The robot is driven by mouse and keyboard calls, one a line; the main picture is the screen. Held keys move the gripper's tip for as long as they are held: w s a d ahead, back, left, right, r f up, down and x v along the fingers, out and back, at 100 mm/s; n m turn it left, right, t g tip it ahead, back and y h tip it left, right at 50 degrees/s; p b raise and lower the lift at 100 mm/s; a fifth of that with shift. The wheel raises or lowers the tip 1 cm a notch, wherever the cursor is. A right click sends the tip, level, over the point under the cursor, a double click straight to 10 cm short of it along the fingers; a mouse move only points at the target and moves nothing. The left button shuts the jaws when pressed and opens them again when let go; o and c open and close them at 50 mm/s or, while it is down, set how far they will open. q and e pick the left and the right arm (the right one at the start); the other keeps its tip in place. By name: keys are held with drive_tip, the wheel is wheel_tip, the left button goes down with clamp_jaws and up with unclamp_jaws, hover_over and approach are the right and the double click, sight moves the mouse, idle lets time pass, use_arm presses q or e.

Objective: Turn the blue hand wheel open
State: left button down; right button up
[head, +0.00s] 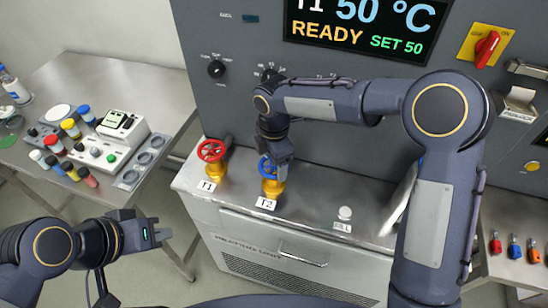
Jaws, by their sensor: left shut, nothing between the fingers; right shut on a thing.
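The blue hand wheel (264,168) sits on a yellow valve body (272,188) behind the label T2 on the metal bench. My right gripper (277,160) reaches down from above and is shut on the wheel's rim. The gripper hides the right part of the wheel. A red hand wheel (210,150) on a similar yellow valve stands to the left, at the label T1. My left gripper (163,234) is shut and empty, low on the left in front of the bench, apart from both valves.
A display (368,28) on the grey panel reads T1 50 °C, READY, SET 50. A red switch (486,48) is at upper right. A side table (100,80) at left holds coloured-cap vials and a white device (110,135). The bench top right of T2 is mostly clear.

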drive_tip(key=n+p, duration=0.1)
drive_tip(key=n, duration=0.5)
drive_tip(key=shift+w, duration=0.1)
idle(0.5)
drive_tip(key=o, duration=1)
drive_tip(key=shift+r, duration=0.1)
wheel_tip(320, 180, up, 8)
drive_tip(key=shift+f+b, duration=0.2)
drive_tip(key=shift+b, duration=0.2)
